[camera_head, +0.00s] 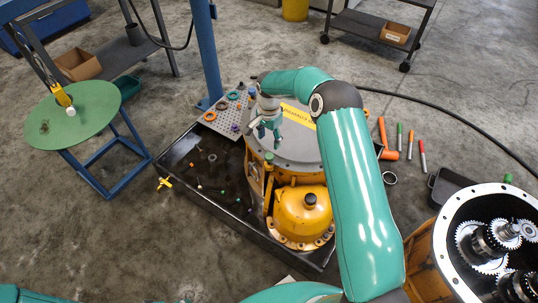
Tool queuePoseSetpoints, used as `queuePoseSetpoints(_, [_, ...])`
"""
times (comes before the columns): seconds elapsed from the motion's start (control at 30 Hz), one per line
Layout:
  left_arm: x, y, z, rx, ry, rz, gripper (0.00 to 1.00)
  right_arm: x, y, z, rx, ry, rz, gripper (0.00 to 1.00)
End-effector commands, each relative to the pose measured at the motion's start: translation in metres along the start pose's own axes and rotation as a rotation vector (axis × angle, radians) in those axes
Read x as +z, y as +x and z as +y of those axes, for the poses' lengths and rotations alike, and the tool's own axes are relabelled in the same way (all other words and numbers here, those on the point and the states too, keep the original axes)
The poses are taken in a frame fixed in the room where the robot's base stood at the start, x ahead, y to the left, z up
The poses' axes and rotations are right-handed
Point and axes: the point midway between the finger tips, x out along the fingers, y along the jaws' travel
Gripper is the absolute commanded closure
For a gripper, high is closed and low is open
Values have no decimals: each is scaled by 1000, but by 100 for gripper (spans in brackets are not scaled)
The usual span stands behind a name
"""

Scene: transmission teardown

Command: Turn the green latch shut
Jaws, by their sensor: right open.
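My right gripper (264,136) points down near the left edge of the round grey top of the yellow transmission housing (303,213). Its teal fingers are apart and I see nothing between them. A small green piece (269,157), which looks like the green latch, sits on the side of the housing just below the fingertips. I cannot tell whether the fingers touch it, and its angle is too small to read. My left gripper is not in view.
The housing stands in a black tray (175,160) with small loose parts. A perforated plate (222,118) with rings lies behind. A blue post (206,50) rises nearby. A round green table (90,125) is at left. An open gear housing (445,240) is at right.

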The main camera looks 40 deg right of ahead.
Motion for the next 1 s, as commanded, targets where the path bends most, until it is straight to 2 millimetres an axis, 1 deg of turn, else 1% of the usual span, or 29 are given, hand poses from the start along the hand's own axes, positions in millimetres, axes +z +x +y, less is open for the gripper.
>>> queuePoseSetpoints(0.03, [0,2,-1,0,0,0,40,1,14,1,4,-1,-2,40])
queuePoseSetpoints(0.2, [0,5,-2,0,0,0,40,1,49,1,3,-1,-2,40])
queuePoseSetpoints(0.3, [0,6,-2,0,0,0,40,1,66,0,1,-1,-2,40])
queuePoseSetpoints(0.4, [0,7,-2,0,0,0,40,1,78,0,1,-2,-1,40])
queuePoseSetpoints(0.6, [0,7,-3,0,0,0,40,1,89,0,-1,-2,0,40])
queuePoseSetpoints(0.87, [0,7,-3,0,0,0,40,1,90,-1,-1,-3,0,40])
queuePoseSetpoints(0.9, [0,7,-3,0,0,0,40,1,90,-1,-1,-3,0,43])
queuePoseSetpoints(0.97, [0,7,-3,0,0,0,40,1,90,-1,-1,-3,0,53])
queuePoseSetpoints(1.0, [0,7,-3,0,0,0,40,1,90,-1,-1,-3,0,60])
